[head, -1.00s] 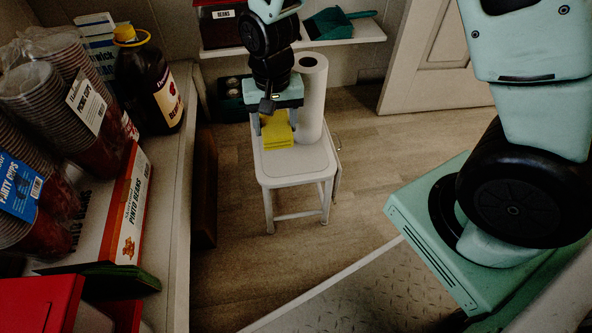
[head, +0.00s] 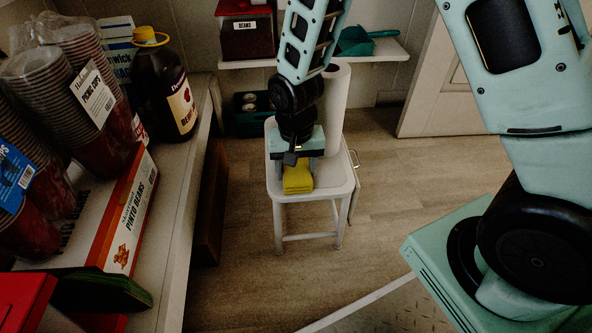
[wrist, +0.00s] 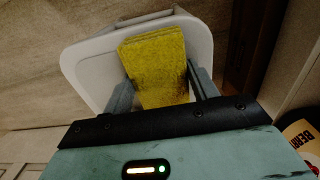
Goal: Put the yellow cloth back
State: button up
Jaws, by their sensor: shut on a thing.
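The yellow cloth (head: 298,179) is a folded pad at the white stool's seat, and it also shows in the wrist view (wrist: 157,62). My gripper (head: 296,172) points down over the stool (head: 337,185) and is shut on the cloth. In the wrist view, one finger is on each side of the cloth (wrist: 160,92), which sticks out past the fingertips. The stool seat (wrist: 88,64) lies behind the cloth. I cannot tell whether the cloth touches the seat. The cloth's near end is partly hidden by my gripper.
A paper towel roll (head: 338,98) stands at the back of the stool. A low shelf (head: 377,51) behind holds a red bean container (head: 246,35) and a teal dustpan (head: 366,41). The left shelf holds cups (head: 88,112), a dark bottle (head: 166,90) and a pinto beans box (head: 128,215). Floor right of the stool is clear.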

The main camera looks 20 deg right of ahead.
aim_at(296, 170)
jog(key=o, duration=0.9)
notch_tip(296, 170, up, 12)
jog(key=p, duration=0.8)
jog(key=s+a+r+n, duration=0.2)
jog(key=s+r+n, duration=0.1)
jog(key=s, duration=0.3)
jog(key=s+a+r+n, duration=0.2)
jog(key=s+r+n, duration=0.2)
jog(key=s, duration=0.3)
jog(key=s+a+r+n, duration=0.2)
jog(key=s+r+n, duration=0.2)
jog(key=s+r, duration=0.2)
jog(key=shift+s+a+r+y, duration=0.1)
jog(key=shift+s+y, duration=0.2)
jog(key=shift+s, duration=0.25)
